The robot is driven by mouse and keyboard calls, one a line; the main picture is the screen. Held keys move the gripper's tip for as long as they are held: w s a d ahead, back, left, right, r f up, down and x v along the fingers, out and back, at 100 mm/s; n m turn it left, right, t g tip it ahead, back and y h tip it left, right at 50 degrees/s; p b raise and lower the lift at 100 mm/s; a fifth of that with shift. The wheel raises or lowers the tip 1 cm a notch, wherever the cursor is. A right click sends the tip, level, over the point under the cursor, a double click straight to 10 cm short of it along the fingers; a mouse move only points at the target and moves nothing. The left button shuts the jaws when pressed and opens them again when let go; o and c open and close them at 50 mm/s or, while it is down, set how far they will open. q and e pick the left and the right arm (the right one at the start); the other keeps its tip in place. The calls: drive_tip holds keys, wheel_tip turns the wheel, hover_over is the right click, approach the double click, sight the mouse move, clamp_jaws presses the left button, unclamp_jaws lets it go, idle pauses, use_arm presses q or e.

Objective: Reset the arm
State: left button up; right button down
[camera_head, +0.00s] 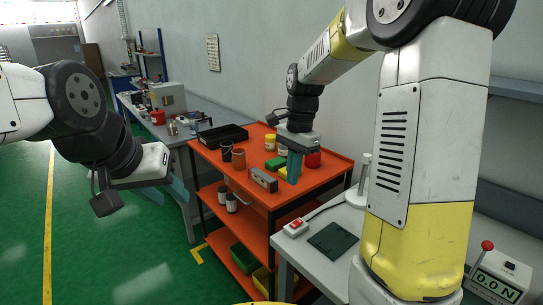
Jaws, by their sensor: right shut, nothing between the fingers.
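My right gripper (293,180) reaches over the orange cart (232,178) from above. Its teal fingers are together and point down beside a grey box-like item (263,180) and a green block (275,164). I see nothing held in it. My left gripper (166,192) hangs over the green floor at the left, clear of the cart. Its two teal fingers look apart, with nothing between them. The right arm's white and yellow links hide much of the right side.
A black tray (222,135), dark cup (226,151), brown cup (239,159) and red container (312,159) stand on the cart's top. A grey table with a red-button box (296,228) and dark green pad (333,240) is in front. Floor at left is free.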

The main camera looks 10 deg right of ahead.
drive_tip(key=s+r+n+t, duration=0.2)
drive_tip(key=s+n, duration=0.1)
drive_tip(key=s, duration=0.3)
drive_tip(key=s+d+r+n+t, duration=0.1)
drive_tip(key=s+r+n+t, duration=0.1)
drive_tip(key=s, duration=0.4)
drive_tip(key=s+d+r+n+t+y, duration=0.1)
drive_tip(key=s+r+n+t, duration=0.1)
drive_tip(key=s+r+n, duration=0.2)
drive_tip(key=shift+s+n+t, duration=0.3)
drive_tip(key=shift+s+n, duration=0.85)
drive_tip(key=shift+n, duration=0.05)
